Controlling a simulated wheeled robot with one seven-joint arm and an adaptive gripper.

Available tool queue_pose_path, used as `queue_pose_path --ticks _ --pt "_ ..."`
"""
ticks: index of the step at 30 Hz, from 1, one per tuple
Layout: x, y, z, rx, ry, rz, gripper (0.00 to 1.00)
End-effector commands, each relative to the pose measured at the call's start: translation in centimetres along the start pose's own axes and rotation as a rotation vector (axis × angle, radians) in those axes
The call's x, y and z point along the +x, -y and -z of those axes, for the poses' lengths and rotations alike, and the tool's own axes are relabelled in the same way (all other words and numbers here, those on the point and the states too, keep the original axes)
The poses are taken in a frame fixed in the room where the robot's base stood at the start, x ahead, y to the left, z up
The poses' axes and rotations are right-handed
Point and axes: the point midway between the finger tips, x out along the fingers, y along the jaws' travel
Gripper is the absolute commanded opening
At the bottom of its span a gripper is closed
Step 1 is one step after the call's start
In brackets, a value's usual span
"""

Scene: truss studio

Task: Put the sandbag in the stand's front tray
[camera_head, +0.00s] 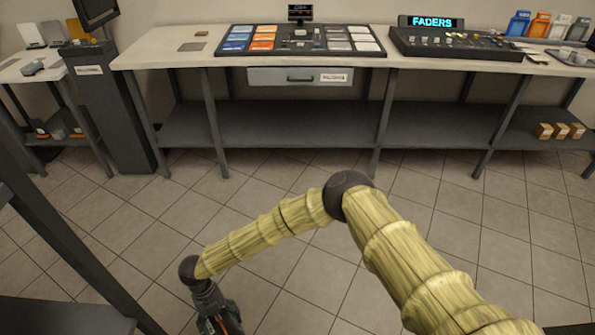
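My gripper (220,323) hangs low at the bottom edge of the head view, over the tiled floor. Its tip is cut off by the frame, so whether it is open or shut does not show. I see nothing I can name as the sandbag. I cannot pick out the stand's front tray in this view either.
A long workbench (158,56) with a lower shelf (300,125) spans the back, holding coloured pads and a fader console (455,43). A dark pedestal (110,110) stands left of it. A dark frame (70,250) is at lower left. Tiled floor (440,215) is clear before the bench.

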Motion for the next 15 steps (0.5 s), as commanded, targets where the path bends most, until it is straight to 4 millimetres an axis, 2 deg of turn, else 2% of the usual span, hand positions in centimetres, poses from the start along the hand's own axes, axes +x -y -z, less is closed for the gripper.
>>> queue_pose_path --ticks 15 --pt "-2.7 3.7 1.9 -0.513 0.000 0.219 0.11"
